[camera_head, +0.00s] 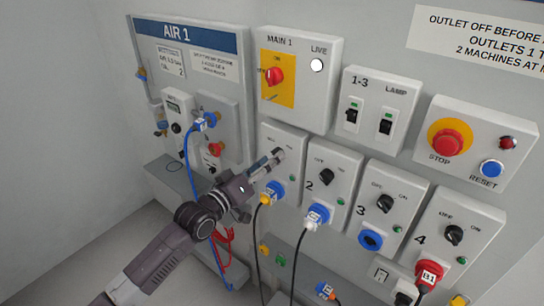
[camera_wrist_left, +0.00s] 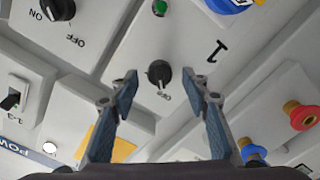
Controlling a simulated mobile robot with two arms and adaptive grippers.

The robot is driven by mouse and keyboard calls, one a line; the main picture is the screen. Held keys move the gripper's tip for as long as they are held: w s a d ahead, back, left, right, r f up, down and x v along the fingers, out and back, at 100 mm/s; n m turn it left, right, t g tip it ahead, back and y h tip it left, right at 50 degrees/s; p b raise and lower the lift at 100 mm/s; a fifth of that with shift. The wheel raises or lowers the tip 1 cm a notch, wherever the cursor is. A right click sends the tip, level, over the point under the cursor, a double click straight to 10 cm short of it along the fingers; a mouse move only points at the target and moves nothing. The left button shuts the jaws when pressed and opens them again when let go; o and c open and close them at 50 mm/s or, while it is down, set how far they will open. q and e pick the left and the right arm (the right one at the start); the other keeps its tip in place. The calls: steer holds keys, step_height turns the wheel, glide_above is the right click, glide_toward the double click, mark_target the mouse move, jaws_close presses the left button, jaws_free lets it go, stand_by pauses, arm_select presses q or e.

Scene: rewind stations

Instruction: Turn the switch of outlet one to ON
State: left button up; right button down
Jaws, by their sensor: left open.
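The white mark on the switch appears to point toward the OFF label. My left gripper (camera_wrist_left: 165,85) is open, with one fingertip on each side of the switch in the picture. No contact can be made out. My right gripper is out of view.
The outlet two panel (camera_head: 341,161) stands close on the right. MAIN 1 (camera_head: 314,90) is above, with a red switch on yellow. Blue and red air fittings (camera_head: 216,148) are on the left.

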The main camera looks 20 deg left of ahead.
arm_select(q)
steer(key=shift+w+d, duration=0.25)
steer(key=shift+w, duration=0.45)
steer(key=shift+c, duration=0.2)
steer(key=c, duration=1.1)
